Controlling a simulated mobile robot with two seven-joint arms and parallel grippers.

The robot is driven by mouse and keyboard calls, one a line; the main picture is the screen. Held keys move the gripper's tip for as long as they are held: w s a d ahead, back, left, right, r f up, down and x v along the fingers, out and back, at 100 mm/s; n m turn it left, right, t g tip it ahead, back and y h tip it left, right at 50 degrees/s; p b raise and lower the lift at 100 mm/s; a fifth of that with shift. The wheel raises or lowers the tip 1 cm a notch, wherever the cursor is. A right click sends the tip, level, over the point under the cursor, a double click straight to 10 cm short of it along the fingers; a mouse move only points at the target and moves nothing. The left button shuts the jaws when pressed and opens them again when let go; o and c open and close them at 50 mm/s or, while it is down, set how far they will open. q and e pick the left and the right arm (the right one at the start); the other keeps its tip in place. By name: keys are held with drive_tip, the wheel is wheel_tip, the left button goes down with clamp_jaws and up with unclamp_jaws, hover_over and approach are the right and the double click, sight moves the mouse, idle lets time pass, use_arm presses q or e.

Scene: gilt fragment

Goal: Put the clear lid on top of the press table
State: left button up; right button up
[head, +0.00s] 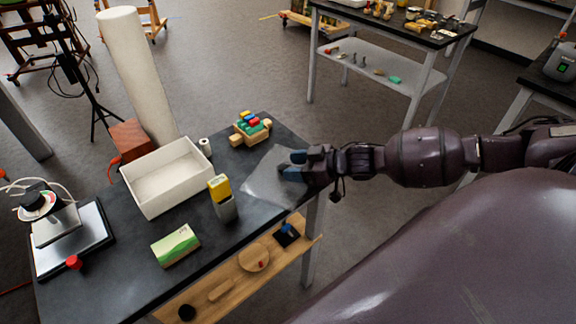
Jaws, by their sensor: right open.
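The clear lid (265,182) is a pale, see-through flat sheet at the right end of a dark-topped table (130,265), which I take to be the press table. The lid appears to lie on or just over the tabletop near its right edge; I cannot tell whether there is a gap beneath it. My right gripper (292,169) comes in from the right, with its bluish fingertips at the lid's right side. It is open and covers part of that side, so contact is unclear. My left gripper is out of view.
A white open box (168,200), a yellow-and-grey container (223,198), a green-and-white box (176,246), a toy with coloured blocks (250,127) and a small roll (205,147) share the tabletop. A device (68,240) stands at left. A wooden lower shelf (232,284) holds small items.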

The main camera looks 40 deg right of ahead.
drive_tip(key=p+v, duration=0.1)
drive_tip(key=v, duration=0.8)
drive_tip(key=shift+s+d, duration=0.2)
drive_tip(key=shift+s, duration=0.05)
drive_tip(key=shift+r, duration=0.1)
